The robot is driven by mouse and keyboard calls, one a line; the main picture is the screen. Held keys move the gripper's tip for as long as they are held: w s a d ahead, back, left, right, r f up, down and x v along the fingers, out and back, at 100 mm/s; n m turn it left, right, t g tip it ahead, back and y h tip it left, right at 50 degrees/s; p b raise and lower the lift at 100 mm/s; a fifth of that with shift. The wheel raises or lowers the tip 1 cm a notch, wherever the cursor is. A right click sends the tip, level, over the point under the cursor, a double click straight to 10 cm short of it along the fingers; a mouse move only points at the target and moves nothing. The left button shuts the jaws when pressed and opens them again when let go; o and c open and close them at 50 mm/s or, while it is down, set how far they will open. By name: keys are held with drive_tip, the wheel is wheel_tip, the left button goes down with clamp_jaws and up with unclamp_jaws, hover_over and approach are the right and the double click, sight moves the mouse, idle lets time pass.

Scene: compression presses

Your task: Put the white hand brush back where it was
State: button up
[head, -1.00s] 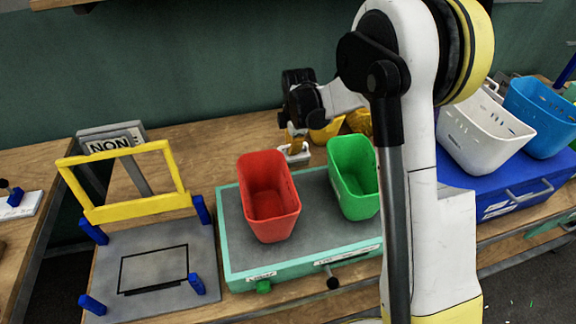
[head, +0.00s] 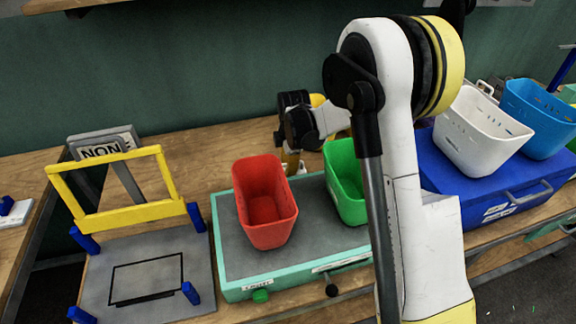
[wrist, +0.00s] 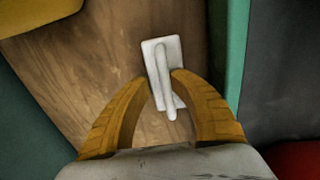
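The white hand brush (wrist: 163,64) shows in the wrist view as a pale flat block with a raised lengthwise handle. It appears to lie on the wooden bench, beyond and between my fingertips. My gripper (wrist: 162,77) has its two yellow fingers spread, one on each side of the handle, with a gap visible at the left. I cannot tell whether the fingers touch it. In the head view my gripper (head: 291,168) points down behind the red bin (head: 265,203); only a small white bit of the brush (head: 301,169) shows beside it.
The red bin and a green bin (head: 346,182) stand on the teal-edged press (head: 230,262) in front of my gripper. A yellow frame (head: 118,210) stands left. A white basket (head: 483,130) and a blue basket (head: 540,118) sit on the blue box (head: 520,185) right.

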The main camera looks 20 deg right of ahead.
drive_tip(key=r+p, duration=0.1)
drive_tip(key=r, duration=0.2)
drive_tip(key=s+r+p, duration=0.1)
drive_tip(key=r, duration=0.3)
drive_tip(key=r+p, duration=0.2)
drive_tip(key=r, duration=0.2)
drive_tip(key=shift+s+r, duration=0.15)
drive_tip(key=shift+s, duration=0.2)
drive_tip(key=s+r+m+t, duration=0.3)
drive_tip(key=s+r+m, duration=0.6)
drive_tip(key=s+r, duration=0.45)
drive_tip(key=s+f+m+t, duration=0.1)
drive_tip(key=s+m+t, duration=0.1)
drive_tip(key=s+m, duration=0.7)
drive_tip(key=shift+s, duration=2.45)
drive_tip(key=shift+f, duration=0.1)
